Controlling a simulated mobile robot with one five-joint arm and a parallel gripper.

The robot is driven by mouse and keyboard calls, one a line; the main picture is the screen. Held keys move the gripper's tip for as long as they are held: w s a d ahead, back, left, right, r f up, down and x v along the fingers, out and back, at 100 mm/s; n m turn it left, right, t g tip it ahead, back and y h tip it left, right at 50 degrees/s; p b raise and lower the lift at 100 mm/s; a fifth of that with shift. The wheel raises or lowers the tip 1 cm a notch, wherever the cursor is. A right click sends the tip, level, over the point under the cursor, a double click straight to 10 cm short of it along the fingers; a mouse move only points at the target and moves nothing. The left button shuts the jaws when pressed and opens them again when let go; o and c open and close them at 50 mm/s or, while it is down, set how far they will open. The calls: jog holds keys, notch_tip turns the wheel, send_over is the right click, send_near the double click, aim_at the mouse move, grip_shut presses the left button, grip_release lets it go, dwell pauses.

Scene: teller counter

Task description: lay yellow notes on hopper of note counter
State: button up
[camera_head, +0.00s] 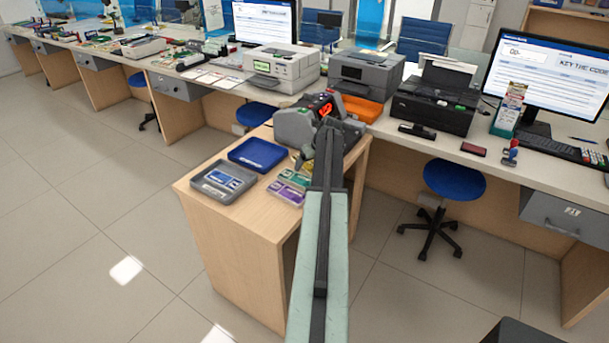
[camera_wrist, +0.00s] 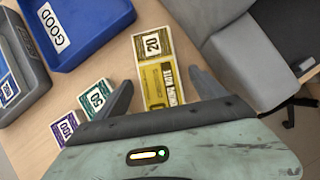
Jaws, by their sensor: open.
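The yellow notes (camera_wrist: 158,62), a bundle marked 20, lie flat on the wooden side table (camera_wrist: 112,62) in the wrist view. My gripper (camera_wrist: 160,77) is open above them, with one finger on each side of the bundle. Its palm hides their near end, and I cannot tell whether the fingers touch them. The grey note counter (camera_head: 293,128) with a red display stands at the table's back in the head view, partly behind my arm. Its grey body is at the right of the wrist view (camera_wrist: 240,62). Its hopper is not clearly visible.
Green notes (camera_wrist: 95,97) and purple notes (camera_wrist: 68,127) lie left of my gripper. A printer (camera_head: 281,69) and an orange tray (camera_head: 361,108) stand on the counter behind.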

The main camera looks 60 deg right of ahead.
jog(key=shift+r, duration=0.1)
jog(key=c, duration=1.6)
